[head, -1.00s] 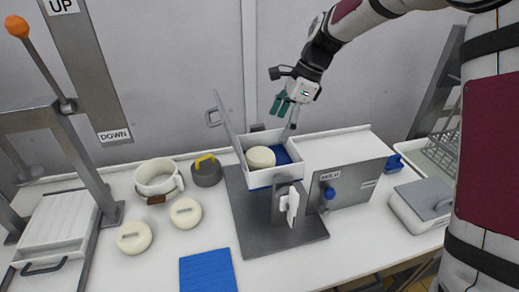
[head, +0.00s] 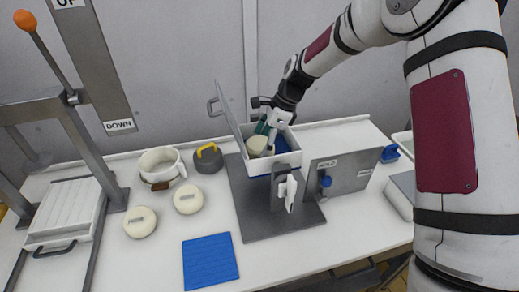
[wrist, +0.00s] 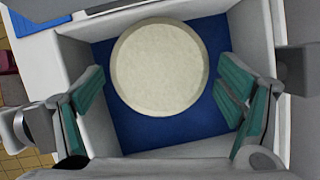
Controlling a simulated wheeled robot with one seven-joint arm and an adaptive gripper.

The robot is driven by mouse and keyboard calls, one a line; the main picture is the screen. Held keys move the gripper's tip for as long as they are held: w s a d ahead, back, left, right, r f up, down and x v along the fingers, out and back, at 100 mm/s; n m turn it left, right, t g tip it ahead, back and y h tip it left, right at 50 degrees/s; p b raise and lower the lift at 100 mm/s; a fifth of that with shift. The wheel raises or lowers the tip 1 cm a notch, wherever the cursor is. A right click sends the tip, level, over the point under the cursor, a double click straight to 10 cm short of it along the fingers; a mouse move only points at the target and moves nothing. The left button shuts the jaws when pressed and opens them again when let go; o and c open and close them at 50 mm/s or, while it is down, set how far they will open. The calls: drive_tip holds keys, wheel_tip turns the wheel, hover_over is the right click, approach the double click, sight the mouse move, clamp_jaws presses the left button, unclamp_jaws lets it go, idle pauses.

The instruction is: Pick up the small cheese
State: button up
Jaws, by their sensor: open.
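The small cheese (head: 259,145) is a pale round wheel inside a white open-topped box (head: 292,160) on the table. In the wrist view the cheese (wrist: 159,66) lies on a blue floor (wrist: 150,133) in the box, seen from above. My gripper (head: 268,134) reaches down into the box at the cheese. In the wrist view its green-padded fingers (wrist: 162,97) are wide open, one to each side, with gaps between them and the cheese. The gripper hides part of the cheese in the head view.
The box's raised lid (head: 229,115) stands at its left. Two pale round pieces (head: 140,222) (head: 188,199), a blue mat (head: 210,261), a white pot (head: 160,167) and a grey weight with yellow handle (head: 208,158) lie left. A lever press (head: 83,140) stands far left.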

drive_tip(key=shift+x, duration=1.4)
drive_tip(key=shift+c, duration=0.2)
drive_tip(key=c, duration=1.4)
drive_tip(key=shift+r, duration=0.1)
